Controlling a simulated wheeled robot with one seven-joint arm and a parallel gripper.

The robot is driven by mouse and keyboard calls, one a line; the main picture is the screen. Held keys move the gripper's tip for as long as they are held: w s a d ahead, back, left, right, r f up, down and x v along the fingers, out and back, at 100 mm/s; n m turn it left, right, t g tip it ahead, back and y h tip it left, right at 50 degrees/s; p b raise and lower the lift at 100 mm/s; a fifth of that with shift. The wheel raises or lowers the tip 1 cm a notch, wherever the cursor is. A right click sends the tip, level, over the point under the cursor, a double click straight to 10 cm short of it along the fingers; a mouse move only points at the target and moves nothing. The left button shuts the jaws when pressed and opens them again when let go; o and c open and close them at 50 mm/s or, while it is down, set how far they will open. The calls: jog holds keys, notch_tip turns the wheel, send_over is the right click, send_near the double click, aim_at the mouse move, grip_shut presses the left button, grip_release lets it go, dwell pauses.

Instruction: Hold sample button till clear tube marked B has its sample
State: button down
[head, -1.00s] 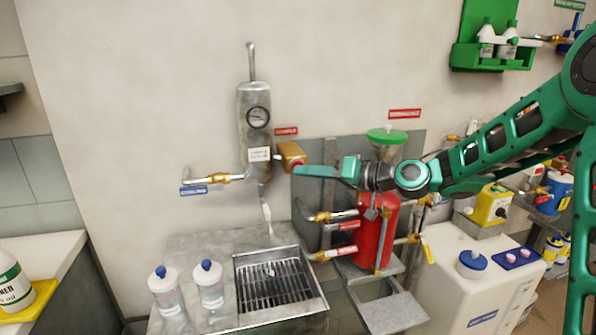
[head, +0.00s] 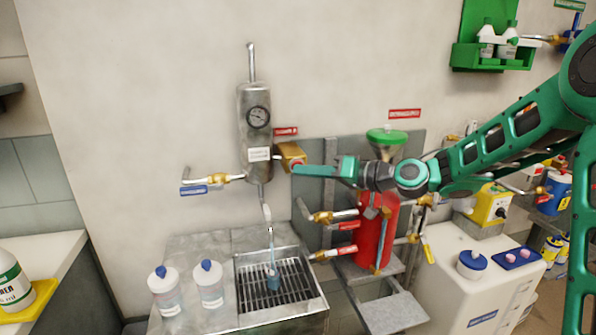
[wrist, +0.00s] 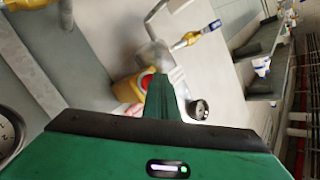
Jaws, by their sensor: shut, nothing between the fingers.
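The brass-yellow sample button box (head: 290,155) sits on the wall right of the grey metal cylinder. Its red button (wrist: 147,81) shows in the wrist view, partly covered by my fingers. My gripper (head: 298,170) is shut and empty, with its tips against the button face as far as I can see. A thin stream (head: 271,245) runs from the spout under the cylinder. It falls into a small clear tube (head: 273,280) on the drain grate, which looks bluish with liquid. Its level and any mark B are too small to read.
Two clear bottles with blue caps (head: 208,285) stand left of the grate (head: 255,292). A red cylinder (head: 374,235) and brass valves (head: 330,216) are below my forearm. A white cabinet (head: 490,295) stands at the right.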

dwell(0.7)
jog(key=shift+s+d, duration=0.3)
jog(key=shift+s, duration=0.65)
jog(key=shift+s+d, duration=0.2)
jog(key=shift+s, duration=0.6)
jog(key=shift+s+d, duration=0.25)
jog(key=shift+s, duration=0.55)
jog(key=shift+s+d, duration=0.2)
jog(key=shift+s, duration=0.6)
